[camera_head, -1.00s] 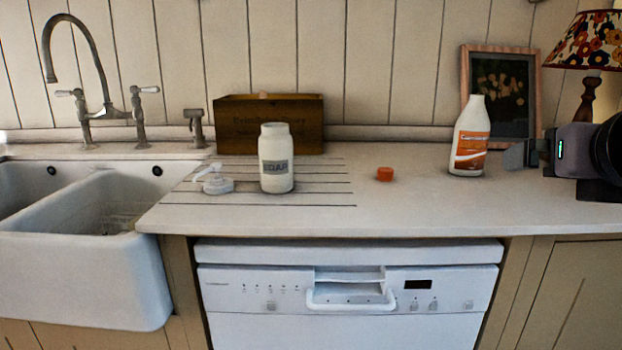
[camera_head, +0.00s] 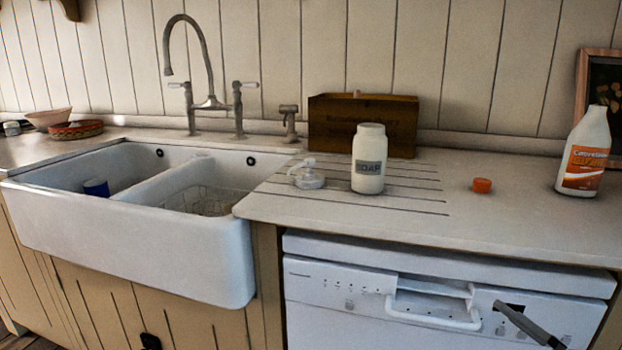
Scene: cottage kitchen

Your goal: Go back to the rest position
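A grey bar-like part, which looks like a finger of my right gripper (camera_head: 530,325), shows at the lower right in front of the dishwasher. The rest of that gripper is out of frame, so its opening cannot be told. My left gripper is not seen. The white soap bottle (camera_head: 369,160) stands upright and uncapped on the counter, with its white pump top (camera_head: 308,176) to its left. The white and orange bottle (camera_head: 585,155) stands at the right, without a cap. An orange cap (camera_head: 482,185) lies between the bottles.
A wooden box (camera_head: 362,124) stands behind the soap bottle. The double sink (camera_head: 140,235) is at the left, with a blue object (camera_head: 96,188) in it. Bowls (camera_head: 75,130) stand at the far left. The dishwasher (camera_head: 420,300) is below the counter. A small black shape shows at the bottom left.

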